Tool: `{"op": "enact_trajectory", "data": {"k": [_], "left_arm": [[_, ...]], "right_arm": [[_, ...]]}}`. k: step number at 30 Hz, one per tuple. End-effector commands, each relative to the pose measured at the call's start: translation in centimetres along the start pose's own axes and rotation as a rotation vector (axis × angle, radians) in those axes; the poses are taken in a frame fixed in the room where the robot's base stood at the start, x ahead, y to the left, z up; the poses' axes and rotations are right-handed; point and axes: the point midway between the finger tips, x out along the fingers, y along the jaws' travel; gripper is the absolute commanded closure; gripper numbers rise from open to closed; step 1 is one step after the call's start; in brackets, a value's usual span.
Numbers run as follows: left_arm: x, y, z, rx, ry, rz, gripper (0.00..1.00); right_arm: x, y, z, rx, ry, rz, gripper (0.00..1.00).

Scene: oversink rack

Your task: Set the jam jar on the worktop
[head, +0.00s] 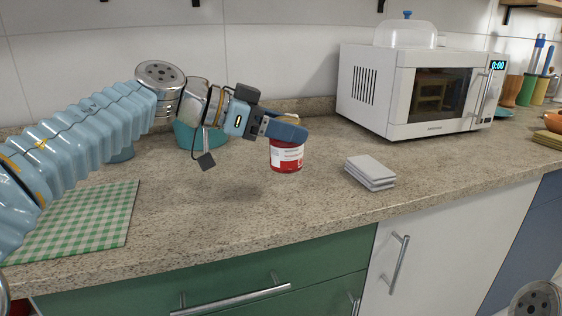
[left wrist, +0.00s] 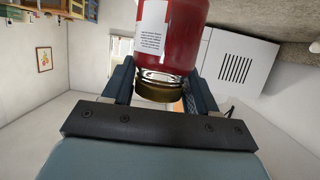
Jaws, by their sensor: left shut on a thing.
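The jam jar (head: 286,156) is red with a white label and looks upright in the head view, above the middle of the worktop (head: 250,215). My left gripper (head: 287,131) is shut on it near the lid, from the left. In the left wrist view the jar (left wrist: 180,35) is between the two fingers (left wrist: 160,88), with its gold lid toward the camera's lower side. I cannot tell for sure whether its base touches the worktop. My right gripper is out of view.
A white microwave (head: 412,92) with a glass dome (head: 405,34) on top stands at the back right. Folded grey cloths (head: 370,173) lie right of the jar. A teal pot (head: 201,140) stands behind my left arm. A green checked cloth (head: 85,222) lies left. The front middle worktop is clear.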

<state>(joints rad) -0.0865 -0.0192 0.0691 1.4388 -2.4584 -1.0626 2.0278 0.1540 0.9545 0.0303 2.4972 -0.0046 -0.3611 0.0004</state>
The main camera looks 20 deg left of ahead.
Motion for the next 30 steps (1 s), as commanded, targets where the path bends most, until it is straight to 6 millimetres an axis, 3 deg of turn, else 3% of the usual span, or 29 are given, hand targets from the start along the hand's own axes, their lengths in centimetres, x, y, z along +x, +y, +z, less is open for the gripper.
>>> {"op": "enact_trajectory", "data": {"k": [8, 11, 15, 27, 28, 30], "left_arm": [[0.8, -1.6, 1.8, 0.000, 0.002, 0.000, 0.85], [1.3, -2.7, 3.2, -0.002, 0.000, -0.001, 0.85], [2.2, -2.7, 5.7, 0.000, 0.002, -0.001, 0.85], [2.3, -2.6, 6.0, 0.001, 0.001, -0.001, 0.85], [2.3, -2.7, 6.1, 0.001, 0.000, 0.000, 0.39], [2.3, -2.7, 6.1, 0.001, 0.000, 0.000, 0.28]], "right_arm": [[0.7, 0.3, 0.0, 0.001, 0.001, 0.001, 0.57], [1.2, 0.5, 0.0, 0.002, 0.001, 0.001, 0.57], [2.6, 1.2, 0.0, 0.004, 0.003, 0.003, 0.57], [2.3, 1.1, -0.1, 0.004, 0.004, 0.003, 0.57], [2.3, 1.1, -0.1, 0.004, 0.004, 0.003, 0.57], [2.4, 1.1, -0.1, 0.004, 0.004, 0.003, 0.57]]}}
